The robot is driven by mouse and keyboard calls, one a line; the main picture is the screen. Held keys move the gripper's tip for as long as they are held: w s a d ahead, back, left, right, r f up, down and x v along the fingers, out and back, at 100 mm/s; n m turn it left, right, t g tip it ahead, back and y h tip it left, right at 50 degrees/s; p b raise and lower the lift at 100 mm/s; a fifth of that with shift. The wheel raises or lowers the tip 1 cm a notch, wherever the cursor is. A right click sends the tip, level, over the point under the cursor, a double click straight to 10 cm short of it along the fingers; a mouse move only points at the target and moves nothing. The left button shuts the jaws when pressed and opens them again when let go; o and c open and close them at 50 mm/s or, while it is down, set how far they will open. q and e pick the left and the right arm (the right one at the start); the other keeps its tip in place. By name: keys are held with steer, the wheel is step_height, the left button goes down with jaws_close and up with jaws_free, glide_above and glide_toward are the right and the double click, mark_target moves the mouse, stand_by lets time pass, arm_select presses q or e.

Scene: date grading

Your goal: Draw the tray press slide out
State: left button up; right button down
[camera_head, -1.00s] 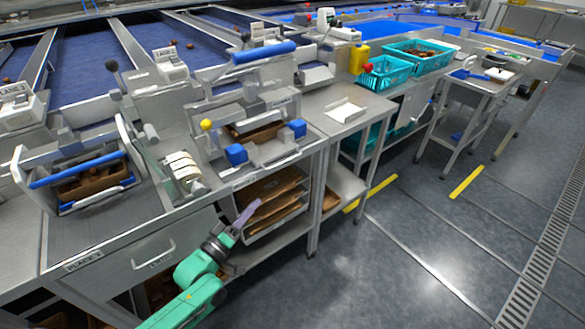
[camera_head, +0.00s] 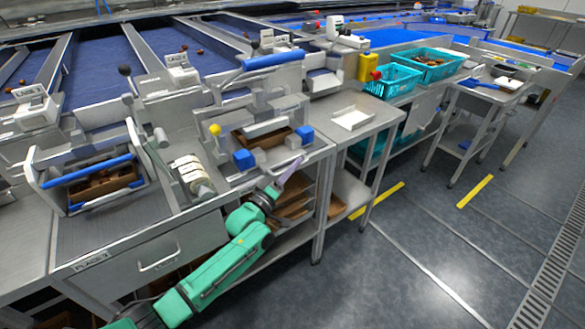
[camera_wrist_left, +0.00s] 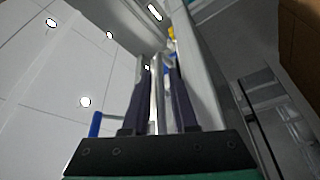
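The tray press stands at the middle of the bench in the head view, with a yellow knob (camera_head: 215,130), two blue blocks (camera_head: 244,159) and a brown carton (camera_head: 262,139) in it. Its slide front (camera_head: 272,158) is a grey metal piece between the blue blocks, at the bench edge. My left gripper (camera_head: 293,168) is raised just in front of and below this edge, near the right blue block (camera_head: 305,134). In the left wrist view the dark fingers (camera_wrist_left: 161,95) are apart, with a pale metal bar between or behind them; contact cannot be told. My right gripper is out of view.
Brown cartons (camera_head: 292,205) lie on the shelf under the press, behind my left arm. A side table with a white tray (camera_head: 352,118) stands to the right. A drawer (camera_head: 150,258) is at the left. Teal crates (camera_head: 392,80) stand farther back.

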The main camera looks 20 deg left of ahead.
arm_select(q)
steer(key=shift+c, duration=0.3)
jaws_close()
stand_by(1.1)
